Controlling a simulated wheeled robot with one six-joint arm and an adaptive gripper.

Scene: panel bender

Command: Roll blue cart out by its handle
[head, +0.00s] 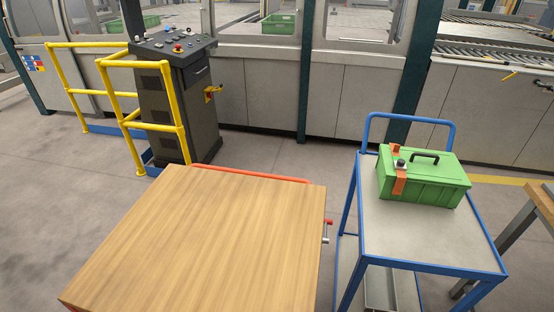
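The blue cart (430,247) stands at the right in the head view. It has a blue tube frame and a grey top shelf. Its blue handle (411,117) rises as a loop at the cart's far end. A green toolbox (424,182) with a dark carry handle and orange latches sits on the top shelf, toward the handle end. A lower shelf shows only in part. My gripper is not in view.
A wooden-topped table or cart (215,240) with a red bar at its far edge stands close to the blue cart's left. A control console (175,95) with yellow railings (170,115) is behind it. Machine panels (340,100) line the back. Another wooden top (545,200) is at right.

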